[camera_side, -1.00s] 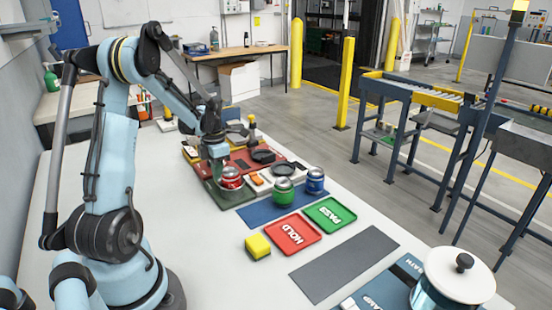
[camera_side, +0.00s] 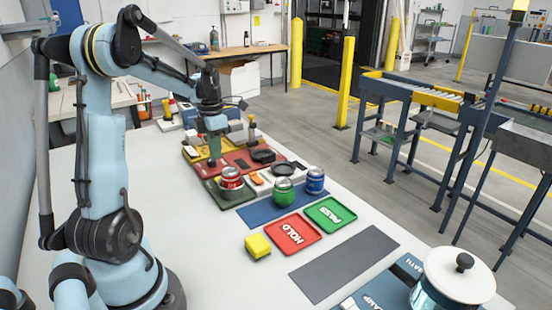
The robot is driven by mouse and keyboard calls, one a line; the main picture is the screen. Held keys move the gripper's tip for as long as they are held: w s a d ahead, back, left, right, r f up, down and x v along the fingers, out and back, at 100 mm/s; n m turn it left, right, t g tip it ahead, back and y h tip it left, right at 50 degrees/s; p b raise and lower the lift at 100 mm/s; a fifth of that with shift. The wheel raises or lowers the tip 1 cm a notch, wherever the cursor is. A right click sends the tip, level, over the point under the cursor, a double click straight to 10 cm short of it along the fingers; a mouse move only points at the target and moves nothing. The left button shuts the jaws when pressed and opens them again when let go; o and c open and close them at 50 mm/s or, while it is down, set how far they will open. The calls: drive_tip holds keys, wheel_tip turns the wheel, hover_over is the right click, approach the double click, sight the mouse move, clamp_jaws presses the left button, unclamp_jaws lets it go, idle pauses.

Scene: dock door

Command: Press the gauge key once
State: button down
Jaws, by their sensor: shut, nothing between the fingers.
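My gripper (camera_side: 215,158) is shut and empty, pointing down over the left part of the red panel (camera_side: 237,168). I cannot tell whether its tips touch the panel. Small black and orange parts sit on the panel and on the pale strip beside it. I cannot tell which of them is the gauge key. A red can (camera_side: 231,178) stands on the dark green mat (camera_side: 228,198), just in front of my gripper and apart from it.
A green can (camera_side: 283,192) and a blue can (camera_side: 315,181) stand to the right by a blue mat (camera_side: 262,212). A red HOLD tray (camera_side: 292,234), green PASS tray (camera_side: 331,214) and yellow block (camera_side: 257,246) lie nearer. The table's left part is clear.

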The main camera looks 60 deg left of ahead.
wheel_tip(320, 180, up, 6)
drive_tip(key=shift+f, duration=0.1)
drive_tip(key=shift+d, duration=0.1)
idle(0.7)
drive_tip(key=d+f+m+t, duration=0.1)
drive_tip(key=d+m+t, duration=0.6)
drive_tip(key=d+m, duration=2.3)
drive_tip(key=m, duration=0.6)
drive_tip(key=shift+f, duration=0.2)
